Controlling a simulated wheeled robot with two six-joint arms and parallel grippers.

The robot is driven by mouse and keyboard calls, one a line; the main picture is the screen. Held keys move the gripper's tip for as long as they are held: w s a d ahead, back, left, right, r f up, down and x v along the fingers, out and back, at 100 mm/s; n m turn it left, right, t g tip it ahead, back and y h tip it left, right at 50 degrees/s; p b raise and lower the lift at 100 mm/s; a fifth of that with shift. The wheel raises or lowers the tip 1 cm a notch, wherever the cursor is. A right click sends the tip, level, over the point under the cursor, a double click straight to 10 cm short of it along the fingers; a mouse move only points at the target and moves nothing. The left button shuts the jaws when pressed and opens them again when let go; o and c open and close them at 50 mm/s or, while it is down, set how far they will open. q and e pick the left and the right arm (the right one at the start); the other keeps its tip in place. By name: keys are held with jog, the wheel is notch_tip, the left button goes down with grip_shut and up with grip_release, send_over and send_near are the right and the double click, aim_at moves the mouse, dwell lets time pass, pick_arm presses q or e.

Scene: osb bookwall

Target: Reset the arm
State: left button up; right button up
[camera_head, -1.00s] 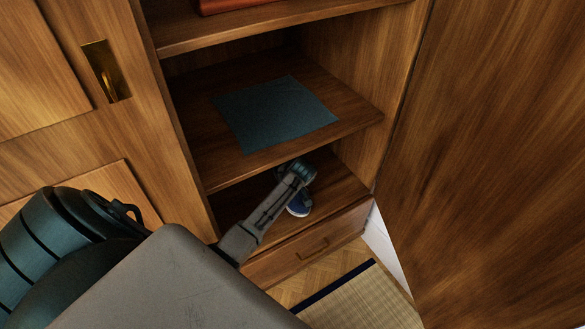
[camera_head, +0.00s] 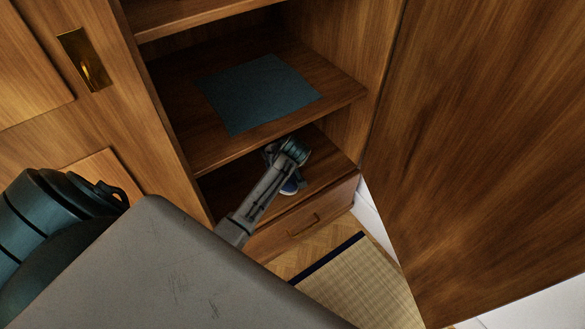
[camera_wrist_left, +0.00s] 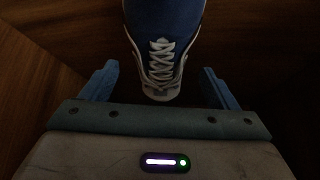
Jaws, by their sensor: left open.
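My left arm (camera_head: 262,196) reaches into the lower compartment of the wooden cabinet in the head view. Its gripper is mostly hidden there behind the wrist. In the left wrist view my left gripper (camera_wrist_left: 158,88) is open, with one finger at each side. A blue shoe with white laces (camera_wrist_left: 161,50) lies ahead, its near end between the fingers and apart from both. In the head view only a bit of the blue and white shoe (camera_head: 293,187) shows beside the wrist. My right gripper is not in view.
A dark teal sheet (camera_head: 258,92) lies on the shelf above my arm. A drawer (camera_head: 310,220) is below the compartment. A large wooden door panel (camera_head: 480,150) fills the right. A tatami mat (camera_head: 365,285) lies on the floor.

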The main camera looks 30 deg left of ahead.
pick_arm(q)
jog(key=s+d, duration=0.6)
jog(key=d, duration=0.2)
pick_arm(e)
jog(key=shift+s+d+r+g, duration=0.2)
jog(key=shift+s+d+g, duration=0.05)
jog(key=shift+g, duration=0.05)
